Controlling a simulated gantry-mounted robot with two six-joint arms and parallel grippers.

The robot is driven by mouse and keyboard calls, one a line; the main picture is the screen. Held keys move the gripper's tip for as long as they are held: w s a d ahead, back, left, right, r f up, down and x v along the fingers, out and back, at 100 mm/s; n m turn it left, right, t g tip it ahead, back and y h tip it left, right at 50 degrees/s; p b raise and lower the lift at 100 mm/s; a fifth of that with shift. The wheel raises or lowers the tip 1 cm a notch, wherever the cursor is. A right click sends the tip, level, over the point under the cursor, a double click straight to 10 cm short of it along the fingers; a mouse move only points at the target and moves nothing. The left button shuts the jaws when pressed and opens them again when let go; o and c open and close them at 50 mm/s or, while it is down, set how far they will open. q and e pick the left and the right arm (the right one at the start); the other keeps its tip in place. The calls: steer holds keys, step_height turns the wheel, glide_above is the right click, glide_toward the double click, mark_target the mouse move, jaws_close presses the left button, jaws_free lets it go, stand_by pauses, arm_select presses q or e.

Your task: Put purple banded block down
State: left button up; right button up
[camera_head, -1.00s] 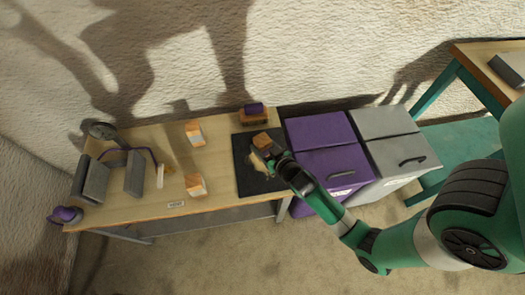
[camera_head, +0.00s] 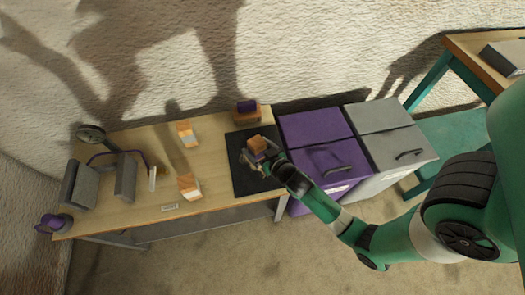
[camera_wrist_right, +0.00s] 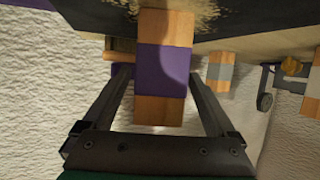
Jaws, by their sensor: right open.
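The purple banded block (camera_wrist_right: 162,65), pale wood with a purple middle band, stands between the two fingers in the right wrist view. In the head view its wooden end (camera_head: 257,143) shows over the dark mat (camera_head: 241,181), at my right gripper's tip. My right gripper (camera_head: 264,154) is open around the block; in the wrist view a gap shows between the block and each finger (camera_wrist_right: 161,80). Whether the block's underside rests on the mat is hard to tell. My left gripper is not in view.
Two pale-banded wooden blocks (camera_head: 187,133) (camera_head: 189,187) stand on the wooden table (camera_head: 120,205). A wooden block with a purple piece (camera_head: 246,112) is at the back edge. Grey uprights (camera_head: 125,177) stand left. A purple bin (camera_head: 313,126) and a grey bin (camera_head: 378,117) adjoin the right.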

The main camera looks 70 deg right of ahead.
arm_select(q)
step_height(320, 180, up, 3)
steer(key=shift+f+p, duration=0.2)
steer(key=shift+p, duration=0.95)
arm_select(e)
steer(key=v, duration=1.2)
steer(key=w+a+r+n+t+y, duration=0.1)
steer(key=w+a+r+t, duration=0.15)
steer(key=w+r, duration=0.65)
steer(key=w+a+r+t, duration=0.1)
steer(key=w+r+t, duration=0.25)
steer(key=r, duration=0.85)
steer(key=w+a+r+n+t+y, duration=0.1)
steer(key=w+a+r+t, duration=0.15)
steer(key=w+r, duration=0.65)
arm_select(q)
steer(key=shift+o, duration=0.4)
arm_select(e)
steer(key=s+a+r+n+t+y, duration=0.2)
steer(key=s+a+r, duration=0.1)
steer(key=r, duration=0.7)
steer(key=s+a+r+n+t+y, duration=0.2)
steer(key=a+r+t+y, duration=0.1)
steer(key=r, duration=0.8)
steer(key=s+a+r+n+t+y, duration=0.2)
steer(key=a+r, duration=0.3)
steer(key=r, duration=0.5)
steer(key=shift+s+r+t+y, duration=0.35)
steer(key=shift+s+t+y, duration=0.15)
steer(key=shift+s, duration=0.3)
